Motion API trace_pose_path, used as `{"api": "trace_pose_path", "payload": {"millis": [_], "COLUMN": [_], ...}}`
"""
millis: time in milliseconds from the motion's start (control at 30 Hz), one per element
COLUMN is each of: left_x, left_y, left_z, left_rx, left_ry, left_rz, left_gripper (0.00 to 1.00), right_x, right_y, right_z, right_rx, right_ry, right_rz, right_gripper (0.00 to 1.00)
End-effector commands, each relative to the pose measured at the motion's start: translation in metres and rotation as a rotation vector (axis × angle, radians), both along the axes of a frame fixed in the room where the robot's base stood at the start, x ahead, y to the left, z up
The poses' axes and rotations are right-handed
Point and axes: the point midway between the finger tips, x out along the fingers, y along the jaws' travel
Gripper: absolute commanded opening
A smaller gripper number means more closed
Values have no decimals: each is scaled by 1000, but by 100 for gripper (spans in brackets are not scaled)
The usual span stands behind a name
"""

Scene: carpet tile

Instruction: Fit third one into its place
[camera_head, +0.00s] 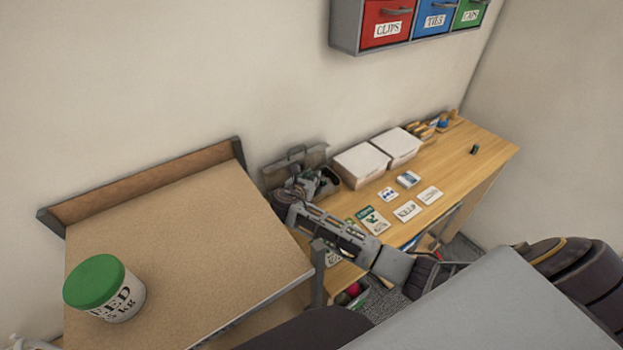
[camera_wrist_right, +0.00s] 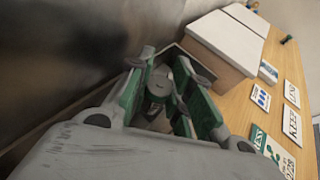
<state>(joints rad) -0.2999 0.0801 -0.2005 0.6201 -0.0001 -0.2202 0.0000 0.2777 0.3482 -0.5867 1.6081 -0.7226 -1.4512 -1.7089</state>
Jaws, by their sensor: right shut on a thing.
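My right gripper (camera_head: 318,184) reaches over the wooden bench at the open grey case (camera_head: 295,165) by the wall. In the right wrist view its green-padded fingers (camera_wrist_right: 160,88) are shut on a small grey-and-dark thing (camera_wrist_right: 158,84). The fingers cover much of that thing, so I cannot tell its full shape or whether it touches the case. A small dark green piece (camera_head: 474,149) lies alone at the bench's far right; it also shows in the right wrist view (camera_wrist_right: 287,39). My left gripper is not in view.
Two white-lidded boxes (camera_head: 361,165) (camera_head: 397,146) stand right of the case. Several cards, including one reading KEEP (camera_head: 407,211), lie on the bench (camera_head: 452,168). A green-lidded tub (camera_head: 104,287) stands on the raised board (camera_head: 185,245) at left. Labelled drawers (camera_head: 388,22) hang above.

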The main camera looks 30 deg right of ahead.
Motion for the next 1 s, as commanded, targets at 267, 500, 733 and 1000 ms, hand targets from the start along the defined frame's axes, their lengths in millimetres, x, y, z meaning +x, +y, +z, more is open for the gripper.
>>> {"api": "trace_pose_path", "payload": {"millis": [267, 500, 733, 1000], "left_x": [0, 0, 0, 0], "left_y": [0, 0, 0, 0], "left_z": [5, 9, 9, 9], "left_rx": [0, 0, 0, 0], "left_ry": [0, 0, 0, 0], "left_rz": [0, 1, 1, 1], "left_gripper": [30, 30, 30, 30], "right_x": [0, 0, 0, 0], "right_y": [0, 0, 0, 0], "right_z": [0, 0, -1, -1], "right_rx": [0, 1, 0, 0], "right_ry": [0, -1, 0, 0], "right_rz": [1, 1, 1, 1], "right_gripper": [0, 0, 0, 0]}}
